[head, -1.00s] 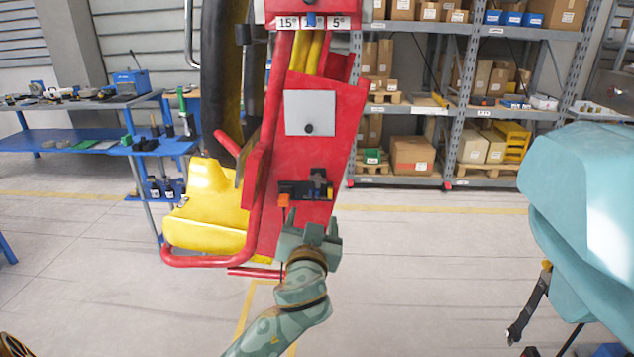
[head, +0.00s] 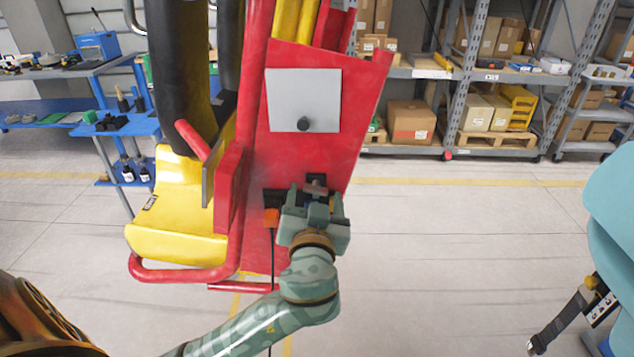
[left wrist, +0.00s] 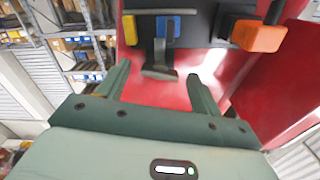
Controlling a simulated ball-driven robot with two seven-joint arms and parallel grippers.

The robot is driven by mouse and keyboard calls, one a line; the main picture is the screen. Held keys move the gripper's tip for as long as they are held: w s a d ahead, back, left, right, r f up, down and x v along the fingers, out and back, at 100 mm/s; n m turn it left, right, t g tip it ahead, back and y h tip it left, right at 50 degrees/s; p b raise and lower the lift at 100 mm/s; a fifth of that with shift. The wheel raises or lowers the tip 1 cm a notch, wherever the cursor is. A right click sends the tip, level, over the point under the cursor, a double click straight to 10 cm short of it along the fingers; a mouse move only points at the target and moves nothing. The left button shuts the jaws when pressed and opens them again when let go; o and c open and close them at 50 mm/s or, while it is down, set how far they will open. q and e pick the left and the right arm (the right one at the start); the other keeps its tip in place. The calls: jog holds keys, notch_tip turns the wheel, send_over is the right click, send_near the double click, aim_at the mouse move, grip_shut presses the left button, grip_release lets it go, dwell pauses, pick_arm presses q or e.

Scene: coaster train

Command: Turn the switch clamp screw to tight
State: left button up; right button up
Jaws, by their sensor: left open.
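The switch (head: 271,217) sits low on the red side panel (head: 345,130) of the coaster train, with an orange block at its left end. In the left wrist view it is a black bracket (left wrist: 200,22) with blue and yellow parts and an orange block (left wrist: 260,36). A dark metal piece with a crossbar (left wrist: 160,72), possibly the clamp screw, hangs from its middle. My left gripper (head: 314,190) is open in front of the switch and partly hides it. In the left wrist view its fingers (left wrist: 160,85) point toward the crossbar, with no grip on it. My right gripper is not in view.
A yellow seat (head: 175,240) with a red tube frame is left of the panel. A grey plate (head: 303,90) with a black knob is above the switch. Shelves with boxes (head: 410,120) and a blue workbench (head: 110,120) stand behind. The floor right of the panel is clear.

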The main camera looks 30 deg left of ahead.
pick_arm(q)
jog(key=shift+w, duration=0.1)
jog(key=shift+r, duration=0.1)
jog(key=c, duration=1)
